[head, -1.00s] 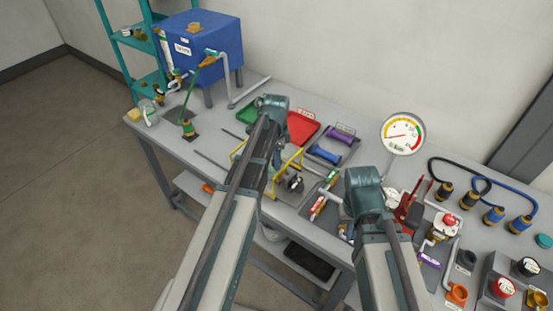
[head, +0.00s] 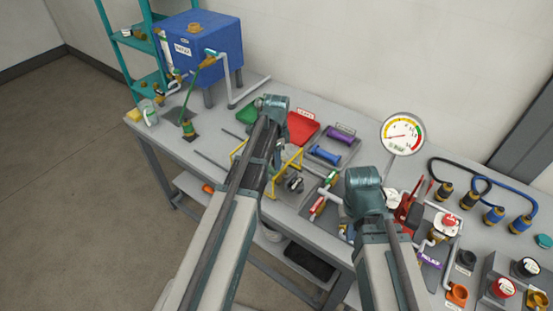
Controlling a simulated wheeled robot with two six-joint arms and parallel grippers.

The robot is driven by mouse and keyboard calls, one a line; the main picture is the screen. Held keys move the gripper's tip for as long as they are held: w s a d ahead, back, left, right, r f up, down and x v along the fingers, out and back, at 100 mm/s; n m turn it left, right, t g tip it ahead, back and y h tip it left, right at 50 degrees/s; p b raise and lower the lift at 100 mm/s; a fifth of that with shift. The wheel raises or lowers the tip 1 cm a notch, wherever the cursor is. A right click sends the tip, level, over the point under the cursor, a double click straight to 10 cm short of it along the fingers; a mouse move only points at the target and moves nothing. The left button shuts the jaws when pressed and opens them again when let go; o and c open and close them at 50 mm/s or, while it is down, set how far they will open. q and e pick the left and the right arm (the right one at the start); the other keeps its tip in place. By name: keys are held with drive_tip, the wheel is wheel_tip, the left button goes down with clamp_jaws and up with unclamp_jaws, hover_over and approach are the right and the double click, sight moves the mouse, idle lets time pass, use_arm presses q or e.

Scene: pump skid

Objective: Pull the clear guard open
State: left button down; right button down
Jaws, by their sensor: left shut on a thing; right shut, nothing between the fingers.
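The clear guard (head: 290,172) has a yellow frame and stands on the bench in the middle of the view. My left arm crosses in front of it and hides much of it. A grey and dark fitting (head: 295,184) shows at its right side. My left gripper (head: 276,160) is at the guard, shut on its yellow frame; the fingertips are mostly hidden behind my arm. My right gripper (head: 366,192) is to the right, above the bench, shut and empty; its fingertips are hard to make out.
A blue tank (head: 200,48) stands at the back left. Hoses, valves and buttons crowd the right. The floor at left is clear.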

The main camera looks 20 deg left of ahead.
use_arm(q)
drive_tip(key=shift+a, duration=0.1)
idle(0.3)
drive_tip(key=w+a, duration=0.3)
drive_tip(key=a, duration=0.7)
drive_tip(key=w+a, duration=0.3)
drive_tip(key=a, duration=0.8)
drive_tip(key=shift+w, duration=0.3)
drive_tip(key=shift+c, duration=2)
unclamp_jaws()
drive_tip(key=shift+d, duration=0.1)
wheel_tip(320, 180, up, 14)
drive_tip(key=p, duration=1.4)
